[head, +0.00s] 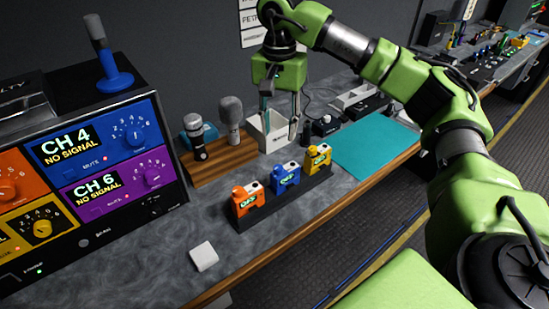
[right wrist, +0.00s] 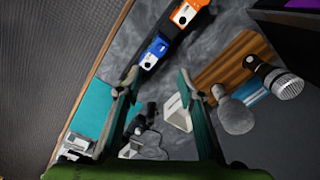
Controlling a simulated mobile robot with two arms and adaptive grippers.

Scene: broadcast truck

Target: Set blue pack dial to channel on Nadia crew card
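The blue pack (head: 286,175) stands in a dark rack between an orange pack (head: 246,203) and a yellow pack (head: 318,158). Its dial is too small to read. In the right wrist view the blue pack (right wrist: 153,51) lies beyond the gap between my fingertips. My right gripper (head: 281,112) is open and empty, pointing down above the counter behind the packs, by a white holder (head: 266,136). Its two fingers also show in the right wrist view (right wrist: 155,82). No card naming Nadia is readable. My left gripper is not in view.
A receiver unit at left has a blue CH 4 panel (head: 98,141) and a purple CH 6 panel (head: 119,183), both reading NO SIGNAL. Microphones (head: 230,113) stand on a wooden block. A teal mat (head: 375,143) lies at right. A small white block (head: 204,256) sits near the counter's front.

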